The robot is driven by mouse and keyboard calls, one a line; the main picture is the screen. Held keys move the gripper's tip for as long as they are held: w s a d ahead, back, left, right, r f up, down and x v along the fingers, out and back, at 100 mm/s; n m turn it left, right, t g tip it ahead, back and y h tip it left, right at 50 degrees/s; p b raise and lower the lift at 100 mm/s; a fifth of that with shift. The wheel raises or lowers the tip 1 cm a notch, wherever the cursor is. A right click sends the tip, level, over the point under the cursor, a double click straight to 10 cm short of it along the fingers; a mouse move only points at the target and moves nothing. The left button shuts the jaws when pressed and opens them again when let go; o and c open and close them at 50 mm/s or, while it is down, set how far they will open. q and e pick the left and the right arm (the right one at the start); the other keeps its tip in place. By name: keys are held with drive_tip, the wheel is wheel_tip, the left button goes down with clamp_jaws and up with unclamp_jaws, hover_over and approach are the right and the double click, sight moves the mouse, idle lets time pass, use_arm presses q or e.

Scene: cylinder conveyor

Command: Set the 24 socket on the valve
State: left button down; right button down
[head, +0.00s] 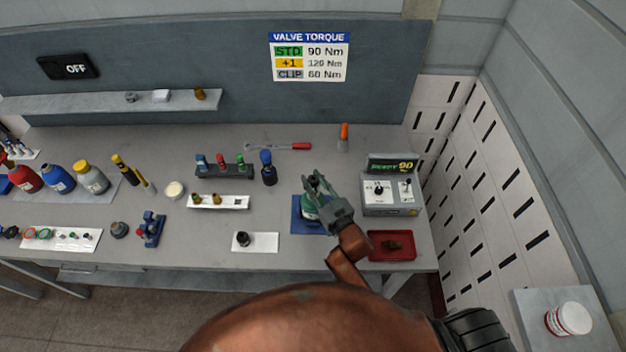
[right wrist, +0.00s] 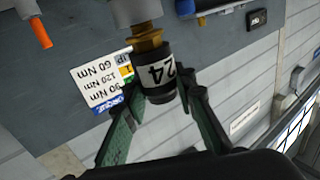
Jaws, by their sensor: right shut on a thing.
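My right gripper (head: 315,183) is over the blue mat (head: 300,227) at the right of the bench. In the right wrist view, its fingers (right wrist: 165,118) are shut on a black socket marked 24 (right wrist: 158,72). That view is upside down. A brass valve (right wrist: 149,38) on a pale grey cylinder body (right wrist: 136,10) lines up with the socket's far end and seems to meet it. How far the valve goes into the socket is hidden. A green part (head: 308,211) shows beneath the gripper in the head view. My left gripper is not in view.
A control box (head: 391,197) with a lit display and a red tray (head: 391,246) stand to the right. A red-handled wrench (head: 280,147) lies behind. A rack (head: 224,171) with coloured pieces and a white plate (head: 256,242) are to the left.

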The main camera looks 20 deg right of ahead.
drive_tip(key=shift+f, duration=0.45)
drive_tip(key=c, duration=1.5)
unclamp_jaws()
wheel_tip(320, 180, up, 6)
drive_tip(key=p, duration=0.5)
drive_tip(key=shift+p, duration=0.4)
